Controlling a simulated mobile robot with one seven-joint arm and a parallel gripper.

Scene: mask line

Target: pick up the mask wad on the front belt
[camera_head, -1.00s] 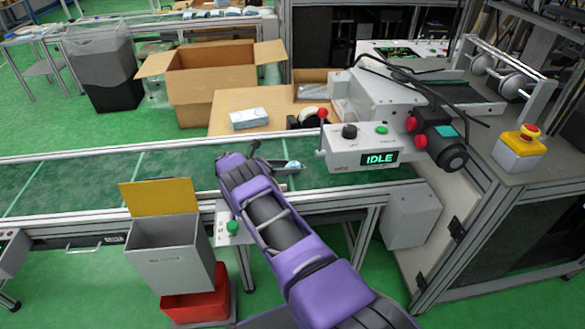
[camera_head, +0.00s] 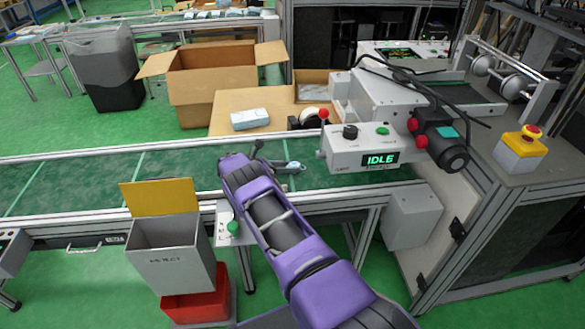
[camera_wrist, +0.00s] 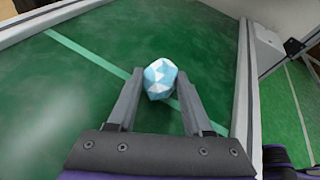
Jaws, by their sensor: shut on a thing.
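The mask wad (camera_wrist: 160,79) is a crumpled, faceted ball in light blue and white. In the wrist view it sits between the fingertips of my gripper (camera_wrist: 158,88), which is shut on it. The green belt (camera_wrist: 95,85) lies behind it; I cannot tell whether the wad touches it. In the head view my gripper (camera_head: 290,167) is over the front belt (camera_head: 70,184), and the wad shows as a small pale blue spot (camera_head: 294,166) at its tip. My purple arm hides part of the belt there.
A grey reject bin (camera_head: 170,255) with a yellow flap stands in front of the belt, above a red crate (camera_head: 195,306). The machine with the IDLE display (camera_head: 360,150) stands right of my gripper. A blue pack (camera_head: 249,119) and an open carton (camera_head: 210,80) are behind the belt.

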